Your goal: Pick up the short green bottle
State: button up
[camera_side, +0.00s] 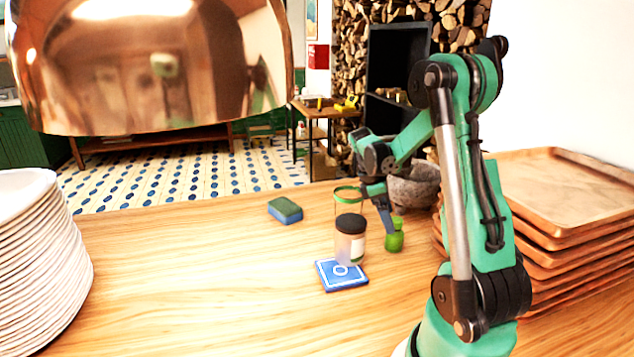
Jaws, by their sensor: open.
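The short green bottle (394,240) stands upright on the wooden counter, right of the middle. My gripper (388,226) points down right at the bottle, its fingers overlapping the bottle's upper left side in this view. The jaws are open. I cannot tell whether a finger touches the bottle or whether the bottle is between the fingers. The far finger is mostly hidden.
Behind are a green-rimmed glass (347,198) and a stone bowl (414,188). Stacked trays (570,195) stand right, plates (40,265) left. A sponge (285,211) lies left; the front counter is clear.

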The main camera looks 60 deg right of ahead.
aim_at(395, 236)
jog(key=shift+x, duration=2.75)
grip_shut()
